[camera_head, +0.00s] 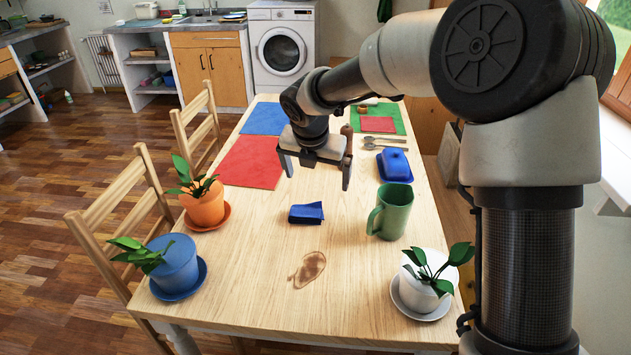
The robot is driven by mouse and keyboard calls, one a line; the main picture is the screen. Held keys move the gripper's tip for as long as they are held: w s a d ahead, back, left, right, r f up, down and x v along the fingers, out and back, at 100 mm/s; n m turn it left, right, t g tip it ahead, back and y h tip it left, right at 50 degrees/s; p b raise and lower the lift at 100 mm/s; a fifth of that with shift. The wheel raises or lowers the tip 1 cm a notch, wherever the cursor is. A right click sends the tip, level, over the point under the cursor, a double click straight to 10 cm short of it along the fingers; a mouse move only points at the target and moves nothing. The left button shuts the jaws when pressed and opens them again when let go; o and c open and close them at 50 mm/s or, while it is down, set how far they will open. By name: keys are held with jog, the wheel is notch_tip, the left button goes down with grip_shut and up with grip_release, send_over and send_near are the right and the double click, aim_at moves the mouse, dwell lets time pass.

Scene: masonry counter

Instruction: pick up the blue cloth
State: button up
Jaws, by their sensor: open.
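The blue cloth (306,213) lies as a small folded dark-blue pad on the wooden table, near its middle. My gripper (317,178) hangs above the table, beyond the cloth and a little higher in the picture. Its two fingers point down and are spread apart, with nothing between them. The gripper is apart from the cloth, and the cloth is fully in view.
A green mug (393,212) stands right of the cloth, with a blue butter dish (394,165) behind it. Potted plants in orange (204,205), blue (174,264) and white (420,290) pots stand near the table edges.

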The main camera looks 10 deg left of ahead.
jog(key=w+a+f+n, duration=0.2)
jog(key=a+f+n, duration=0.1)
jog(key=b, duration=0.2)
send_near(306, 207)
jog(key=shift+y, duration=0.3)
jog(key=x, duration=0.3)
jog(key=d+x, duration=0.1)
jog(key=x, duration=0.1)
jog(key=shift+w+f, duration=0.2)
jog(key=shift+b+x, duration=0.75)
jog(key=shift+x, duration=2.25)
jog(key=shift+s+a, duration=0.15)
jog(key=shift+a, duration=0.05)
jog(key=c, duration=1)
